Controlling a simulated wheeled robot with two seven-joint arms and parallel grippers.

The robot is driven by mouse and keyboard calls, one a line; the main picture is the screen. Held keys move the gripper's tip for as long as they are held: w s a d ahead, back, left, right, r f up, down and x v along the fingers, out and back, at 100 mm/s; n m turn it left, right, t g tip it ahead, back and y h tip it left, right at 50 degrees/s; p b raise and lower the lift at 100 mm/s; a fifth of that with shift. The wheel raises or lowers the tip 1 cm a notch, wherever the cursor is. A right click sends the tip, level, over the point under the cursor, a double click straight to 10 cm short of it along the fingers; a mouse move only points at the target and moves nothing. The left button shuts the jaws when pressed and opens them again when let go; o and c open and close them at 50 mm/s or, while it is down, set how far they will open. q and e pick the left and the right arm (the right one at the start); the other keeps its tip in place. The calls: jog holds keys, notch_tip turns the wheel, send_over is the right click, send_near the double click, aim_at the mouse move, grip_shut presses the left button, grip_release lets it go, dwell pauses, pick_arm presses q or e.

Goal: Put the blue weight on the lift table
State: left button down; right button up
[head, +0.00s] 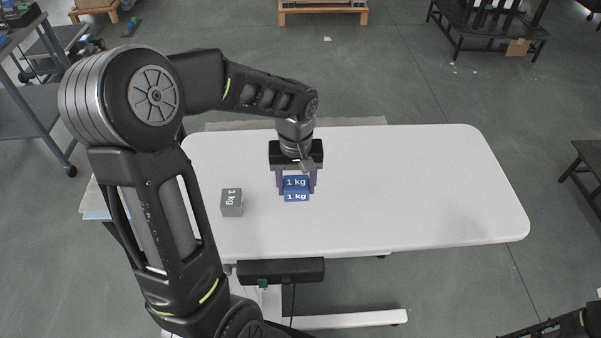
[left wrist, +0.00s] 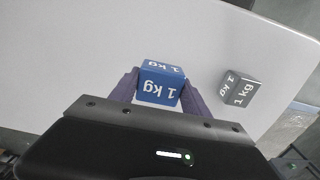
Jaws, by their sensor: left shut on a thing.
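The blue weight (head: 296,190), a cube marked "1 kg", is between the fingers of my left gripper (head: 296,182), at the left-middle of the white lift table (head: 420,185). My left gripper is shut on it, with one finger on each side. In the left wrist view the blue weight (left wrist: 160,84) shows between the two purple-grey fingers (left wrist: 160,92). I cannot tell whether its underside touches the table top. My right gripper is not in view; only a dark piece of my right arm shows at the bottom right of the head view.
A grey weight (head: 231,202) marked "1 kg" stands on the table to the left of the blue one; it also shows in the left wrist view (left wrist: 240,88). The table's right half is clear. A dark control box (head: 281,271) hangs at the table's front edge.

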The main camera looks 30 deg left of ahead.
aim_at(297, 196)
pick_arm(q)
jog(key=shift+f, duration=0.25)
jog(key=shift+f, duration=0.1)
jog(key=shift+f, duration=1.8)
jog(key=shift+f, duration=0.15)
jog(key=c, duration=0.5)
grip_release()
notch_tip(297, 196, up, 12)
jog(key=shift+r, duration=0.15)
